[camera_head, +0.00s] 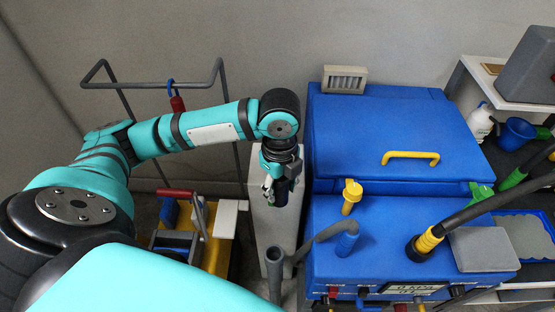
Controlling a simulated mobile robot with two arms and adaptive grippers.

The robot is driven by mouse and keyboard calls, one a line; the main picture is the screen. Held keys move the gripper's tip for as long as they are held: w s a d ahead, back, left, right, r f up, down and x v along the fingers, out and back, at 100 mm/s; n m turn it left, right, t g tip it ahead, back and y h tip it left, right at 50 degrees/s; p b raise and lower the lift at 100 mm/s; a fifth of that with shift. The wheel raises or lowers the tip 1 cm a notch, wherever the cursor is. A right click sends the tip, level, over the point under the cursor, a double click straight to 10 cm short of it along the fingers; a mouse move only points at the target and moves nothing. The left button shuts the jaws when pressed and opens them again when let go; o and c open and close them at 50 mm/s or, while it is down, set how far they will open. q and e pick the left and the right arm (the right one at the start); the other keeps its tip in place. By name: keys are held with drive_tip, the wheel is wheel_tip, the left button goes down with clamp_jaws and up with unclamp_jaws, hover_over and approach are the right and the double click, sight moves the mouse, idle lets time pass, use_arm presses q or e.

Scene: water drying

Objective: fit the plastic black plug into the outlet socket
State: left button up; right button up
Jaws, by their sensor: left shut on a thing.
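My left gripper (271,194) points down at the centre of the view, in front of the upper part of a light grey post. It is shut on a small dark thing (283,192), which looks like the black plug; the fingers hide much of it. I cannot make out the outlet socket for sure. I cannot tell whether the plug touches the post. My right gripper is not in view.
A blue machine (395,130) with a yellow handle (410,157) stands close to the right of the gripper. A yellow cart (205,245) is at lower left. A white bottle (481,122) stands far right.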

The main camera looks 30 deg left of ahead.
use_arm(q)
drive_tip(key=w+a+p, duration=0.1)
drive_tip(key=w+a, duration=0.2)
drive_tip(key=w, duration=0.1)
drive_tip(key=w+a+f+p, duration=0.1)
drive_tip(key=w+a, duration=0.2)
drive_tip(key=w, duration=0.1)
drive_tip(key=w+a+p, duration=0.1)
drive_tip(key=w+a, duration=0.2)
drive_tip(key=w, duration=0.1)
drive_tip(key=shift+w+f, duration=0.2)
drive_tip(key=shift+w, duration=0.15)
drive_tip(key=shift+w+a+f+p, duration=0.1)
drive_tip(key=shift+a+f+p, duration=0.05)
drive_tip(key=shift+p, duration=0.2)
drive_tip(key=shift+f, duration=0.35)
wheel_tip(320, 180, down, 2)
drive_tip(key=shift+f+p, duration=0.1)
drive_tip(key=shift+p, duration=0.55)
drive_tip(key=shift+f, duration=0.25)
